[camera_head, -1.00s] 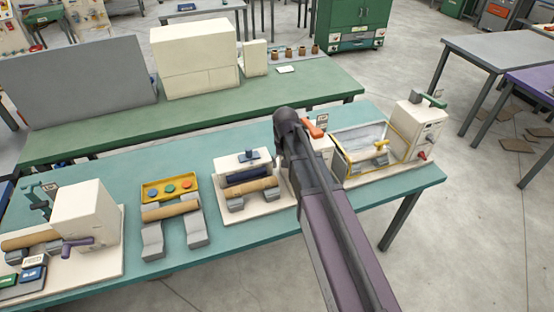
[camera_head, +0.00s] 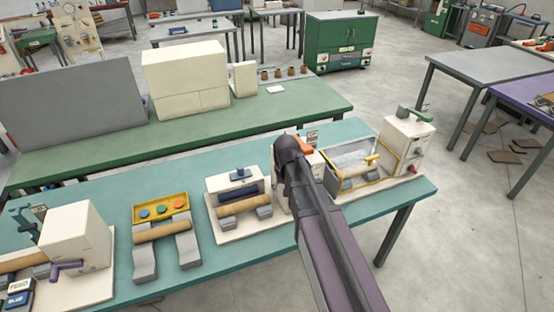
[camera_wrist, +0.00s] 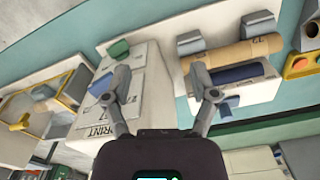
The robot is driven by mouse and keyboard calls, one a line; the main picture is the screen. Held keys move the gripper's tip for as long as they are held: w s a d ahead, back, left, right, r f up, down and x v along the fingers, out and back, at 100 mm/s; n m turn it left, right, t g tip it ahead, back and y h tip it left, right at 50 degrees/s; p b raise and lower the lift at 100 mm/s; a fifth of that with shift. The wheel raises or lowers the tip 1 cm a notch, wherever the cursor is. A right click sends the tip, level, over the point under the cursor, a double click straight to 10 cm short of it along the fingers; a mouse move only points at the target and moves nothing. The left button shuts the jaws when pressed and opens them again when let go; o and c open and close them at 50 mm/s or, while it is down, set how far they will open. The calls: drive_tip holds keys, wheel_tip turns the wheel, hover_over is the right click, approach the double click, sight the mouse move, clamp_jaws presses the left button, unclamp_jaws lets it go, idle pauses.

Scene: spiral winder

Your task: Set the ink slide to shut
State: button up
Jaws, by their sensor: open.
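In the head view, a cream unit with a blue handle (camera_head: 240,174) on top, a dark blue strip (camera_head: 238,188) and a tan roller (camera_head: 243,205) stands left of my arm. I take the blue handle as the ink slide, but no readable label confirms this. In the wrist view, my gripper (camera_wrist: 160,74) is open and empty. Its right finger overlaps the picture of the small blue handle (camera_wrist: 229,104); contact cannot be told. The left finger is over a cream box (camera_wrist: 128,95) marked PRINT. My arm hides the gripper in the head view.
A yellow-framed tray (camera_head: 334,176) and cream machine (camera_head: 407,143) stand right of my arm. A yellow tray with coloured buttons (camera_head: 160,208) and a cream winder (camera_head: 75,240) stand left. The teal table's front strip (camera_head: 225,255) is clear.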

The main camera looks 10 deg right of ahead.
drive_tip(key=s+d+f+b, duration=0.2)
drive_tip(key=s+d, duration=0.5)
drive_tip(key=s, duration=0.4)
drive_tip(key=shift+s+f+b, duration=0.25)
drive_tip(key=shift+f+b, duration=0.1)
drive_tip(key=shift+f, duration=0.05)
drive_tip(key=shift+d, duration=0.1)
clamp_jaws()
